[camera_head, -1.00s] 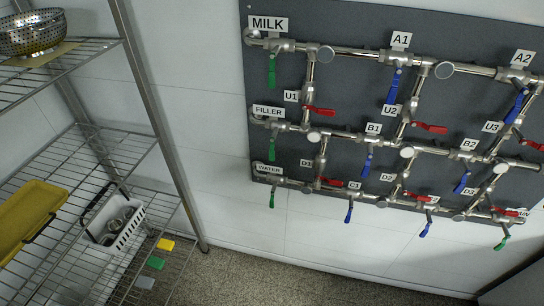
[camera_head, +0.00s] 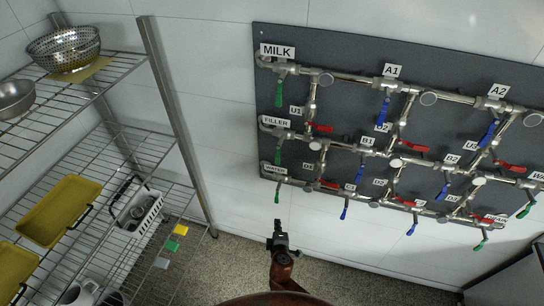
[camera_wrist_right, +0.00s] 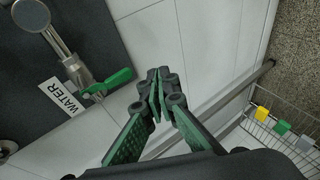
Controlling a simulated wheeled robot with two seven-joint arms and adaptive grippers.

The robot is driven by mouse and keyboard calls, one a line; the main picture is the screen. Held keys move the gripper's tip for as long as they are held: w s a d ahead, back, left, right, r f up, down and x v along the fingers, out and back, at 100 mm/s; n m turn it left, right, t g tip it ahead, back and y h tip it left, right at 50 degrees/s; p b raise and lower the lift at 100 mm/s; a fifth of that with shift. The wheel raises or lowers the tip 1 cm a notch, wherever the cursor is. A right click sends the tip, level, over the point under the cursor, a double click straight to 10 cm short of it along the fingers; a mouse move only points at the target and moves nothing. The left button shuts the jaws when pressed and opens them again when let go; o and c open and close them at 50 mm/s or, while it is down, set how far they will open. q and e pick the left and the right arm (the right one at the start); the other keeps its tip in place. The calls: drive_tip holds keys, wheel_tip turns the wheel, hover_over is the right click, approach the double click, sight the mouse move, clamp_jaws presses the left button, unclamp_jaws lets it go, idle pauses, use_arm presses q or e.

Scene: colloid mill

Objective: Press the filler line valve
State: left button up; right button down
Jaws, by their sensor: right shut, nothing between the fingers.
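The filler valve has a green handle (camera_head: 279,147) hanging down under the FILLER label (camera_head: 276,121), at the left of the dark pipe panel. Above it is the MILK valve's green handle (camera_head: 280,90); below it is the WATER valve's green handle (camera_head: 277,188). My right gripper (camera_head: 277,226) is shut and empty, below the WATER handle in the head view. In the right wrist view its fingertips (camera_wrist_right: 158,75) meet, to the right of the WATER valve's green handle (camera_wrist_right: 108,83) and apart from it. The FILLER valve is not seen there. My left gripper is not in view.
A wire shelf rack (camera_head: 180,130) stands left of the panel, holding a colander (camera_head: 63,48), yellow trays (camera_head: 60,209) and a white basket (camera_head: 142,212). The floor below is clear.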

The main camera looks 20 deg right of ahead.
drive_tip(key=w+a+r+t+p, duration=0.1)
drive_tip(key=a+r+t, duration=0.1)
drive_tip(key=r, duration=0.7)
drive_tip(key=w+a+r+t+p, duration=0.1)
drive_tip(key=w+a+r, duration=0.1)
drive_tip(key=r, duration=0.7)
drive_tip(key=t+h+p, duration=0.2)
approach(277, 160)
drive_tip(key=w+a, duration=0.1)
drive_tip(key=a, duration=0.4)
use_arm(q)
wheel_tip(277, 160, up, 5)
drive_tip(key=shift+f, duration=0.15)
use_arm(e)
drive_tip(key=shift+w+a+f+n, duration=0.2)
drive_tip(key=shift+w+f+n, duration=0.05)
drive_tip(key=shift+f+n, duration=0.15)
use_arm(q)
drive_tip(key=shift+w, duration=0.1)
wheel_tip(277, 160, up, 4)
drive_tip(key=p, duration=0.4)
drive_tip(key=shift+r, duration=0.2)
use_arm(e)
drive_tip(key=w+d, duration=0.6)
drive_tip(key=w, duration=0.1)
drive_tip(key=shift+w, duration=0.25)
drive_tip(key=shift+a, duration=0.1)
drive_tip(key=shift+w+n+y, duration=0.1)
drive_tip(key=shift+n+y, duration=0.2)
drive_tip(key=shift+y, duration=0.1)
